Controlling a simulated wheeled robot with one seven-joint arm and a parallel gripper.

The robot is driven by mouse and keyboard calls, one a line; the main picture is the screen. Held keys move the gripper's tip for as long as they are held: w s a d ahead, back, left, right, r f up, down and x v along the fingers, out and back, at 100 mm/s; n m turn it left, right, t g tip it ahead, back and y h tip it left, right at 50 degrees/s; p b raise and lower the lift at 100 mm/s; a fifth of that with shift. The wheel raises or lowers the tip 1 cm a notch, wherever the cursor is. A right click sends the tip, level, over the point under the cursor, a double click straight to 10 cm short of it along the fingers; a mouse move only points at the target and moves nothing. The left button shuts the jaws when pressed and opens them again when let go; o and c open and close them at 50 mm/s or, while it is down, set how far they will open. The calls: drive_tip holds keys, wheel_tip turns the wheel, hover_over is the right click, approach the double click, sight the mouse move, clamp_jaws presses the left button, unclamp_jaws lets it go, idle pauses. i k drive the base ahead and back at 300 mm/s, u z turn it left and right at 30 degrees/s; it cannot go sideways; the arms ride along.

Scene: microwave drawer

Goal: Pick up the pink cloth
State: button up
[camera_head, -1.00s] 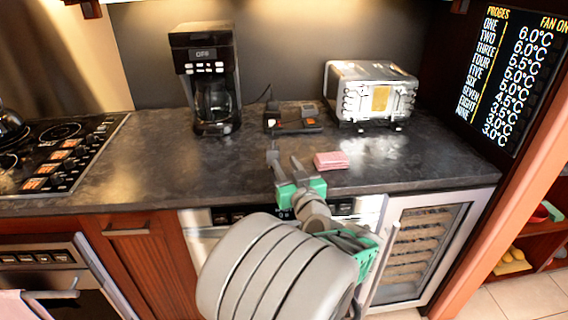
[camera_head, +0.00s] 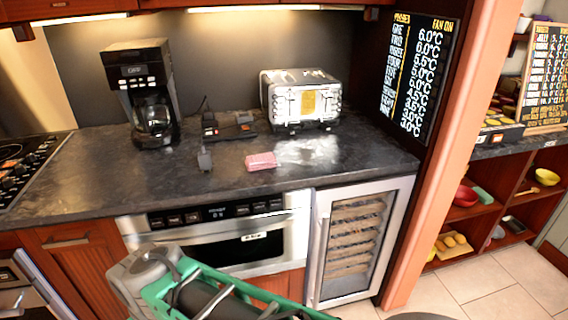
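The pink cloth (camera_head: 262,161) is a small folded pad. It lies flat on the dark stone counter (camera_head: 350,163), near the front edge and in front of the toaster. Nothing touches it in this view. My gripper is not in view. Only grey and green parts of my arm show at the bottom of the picture, low in front of the microwave drawer and below the counter top.
A coffee maker (camera_head: 145,92), a black device (camera_head: 228,126) and a silver toaster (camera_head: 301,99) stand behind the cloth. A small dark grey item (camera_head: 205,158) lies left of it. The microwave drawer (camera_head: 225,232) and wine cooler (camera_head: 358,240) are below.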

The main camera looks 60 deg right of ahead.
sight(264, 161)
drive_tip(key=z, duration=0.15)
drive_tip(key=i, duration=0.5)
drive_tip(key=z, duration=1.8)
